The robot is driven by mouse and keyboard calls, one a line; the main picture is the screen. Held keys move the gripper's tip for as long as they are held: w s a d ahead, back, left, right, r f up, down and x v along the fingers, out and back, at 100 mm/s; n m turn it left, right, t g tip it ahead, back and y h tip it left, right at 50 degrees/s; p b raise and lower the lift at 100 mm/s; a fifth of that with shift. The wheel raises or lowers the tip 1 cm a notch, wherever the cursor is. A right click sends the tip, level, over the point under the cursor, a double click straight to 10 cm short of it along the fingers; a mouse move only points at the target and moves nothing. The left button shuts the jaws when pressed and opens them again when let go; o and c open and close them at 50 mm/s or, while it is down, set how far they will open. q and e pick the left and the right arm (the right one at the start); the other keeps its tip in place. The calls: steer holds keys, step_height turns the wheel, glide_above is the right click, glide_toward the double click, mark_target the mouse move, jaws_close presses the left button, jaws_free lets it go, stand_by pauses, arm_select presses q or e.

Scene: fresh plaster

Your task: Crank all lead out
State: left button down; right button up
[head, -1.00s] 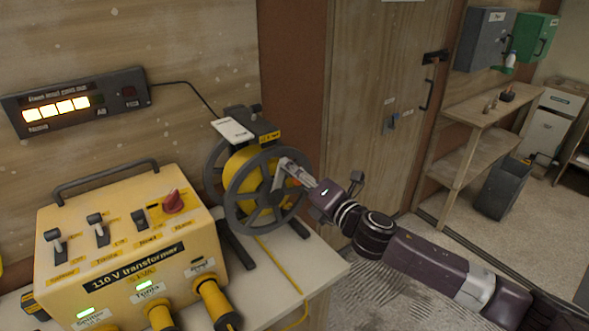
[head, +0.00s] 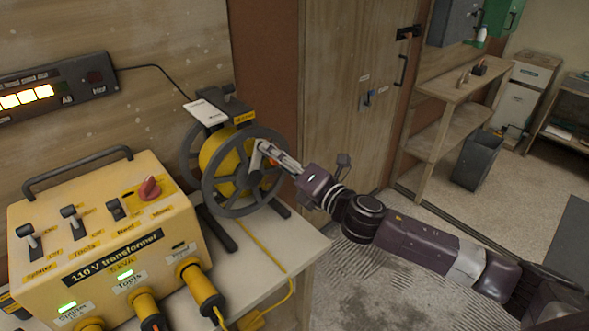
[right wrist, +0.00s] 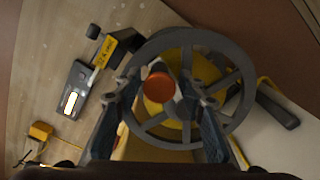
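The cable reel (head: 221,185) has grey spoked flanges and a yellow drum, and stands on the bench beside the transformer. Its yellow lead (head: 262,240) runs down from the drum over the bench top. My right gripper (head: 268,156) is at the reel's crank on the near flange. In the right wrist view the orange crank knob (right wrist: 159,87) lies between the two fingers of my right gripper (right wrist: 162,88). Whether both fingers press on it is unclear. My left gripper is out of view.
A yellow 110 V transformer (head: 110,235) with switches and plugged sockets stands left of the reel. A lit display (head: 45,92) is on the wall. A wooden shelf (head: 452,95) and a dark bin (head: 477,160) stand at right. Open floor (head: 365,290) lies beyond the bench.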

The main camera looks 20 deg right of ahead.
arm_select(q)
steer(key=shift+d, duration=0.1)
arm_select(e)
steer(key=v, duration=0.9)
